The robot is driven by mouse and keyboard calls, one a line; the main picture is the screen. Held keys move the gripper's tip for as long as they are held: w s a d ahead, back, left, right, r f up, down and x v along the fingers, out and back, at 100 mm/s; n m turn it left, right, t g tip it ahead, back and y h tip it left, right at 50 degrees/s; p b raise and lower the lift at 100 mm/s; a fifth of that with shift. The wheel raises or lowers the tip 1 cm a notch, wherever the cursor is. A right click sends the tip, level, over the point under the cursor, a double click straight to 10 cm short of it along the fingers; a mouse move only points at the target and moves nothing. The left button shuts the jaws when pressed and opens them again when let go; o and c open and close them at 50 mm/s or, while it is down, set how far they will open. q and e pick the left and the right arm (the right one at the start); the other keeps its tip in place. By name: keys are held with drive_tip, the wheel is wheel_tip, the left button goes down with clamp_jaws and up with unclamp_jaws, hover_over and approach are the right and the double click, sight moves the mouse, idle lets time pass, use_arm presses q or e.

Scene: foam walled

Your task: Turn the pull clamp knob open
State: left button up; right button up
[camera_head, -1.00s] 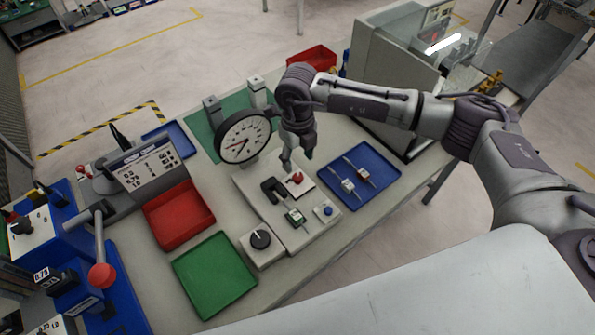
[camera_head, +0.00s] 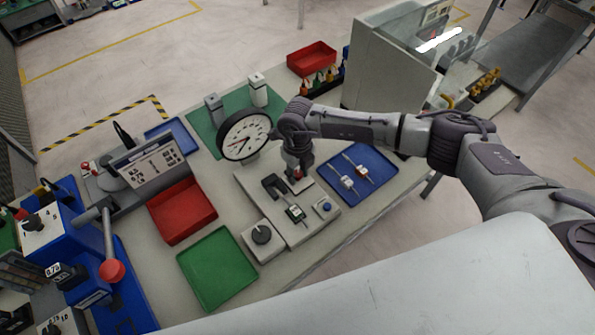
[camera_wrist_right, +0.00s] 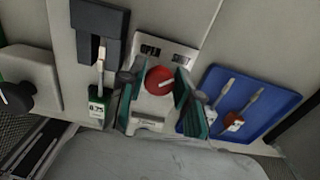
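A red round knob (camera_wrist_right: 158,80) with a pale mark sits on a light plate of the grey fixture (camera_head: 250,187). In the head view it is mostly hidden by my right gripper (camera_head: 298,174). In the wrist view my right gripper (camera_wrist_right: 159,100) is open, with one teal fingertip pad on each side of the red knob. The fingers look apart from the knob; contact cannot be told. A dark clamp block (camera_wrist_right: 99,25) and a green tag marked 0.75 (camera_wrist_right: 97,108) are left of it. My left gripper is not in view.
A round dial gauge (camera_head: 245,135) stands behind the fixture. A grey box with a black knob (camera_head: 261,235) is at its front left. A blue tray (camera_head: 378,182) with two tagged pieces lies right. Red (camera_head: 182,210) and green (camera_head: 217,268) trays lie left.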

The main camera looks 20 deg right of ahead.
clamp_jaws()
drive_tip(key=shift+f+n+b, duration=0.2)
drive_tip(key=shift+n+b, duration=0.5)
drive_tip(key=shift+b, duration=0.4)
drive_tip(key=n+b, duration=1.4)
drive_tip(key=b, duration=0.4)
drive_tip(key=shift+r+n+b, duration=0.2)
drive_tip(key=shift+n+b, duration=1.1)
drive_tip(key=shift+r, duration=0.1)
drive_tip(key=o, duration=0.6)
unclamp_jaws()
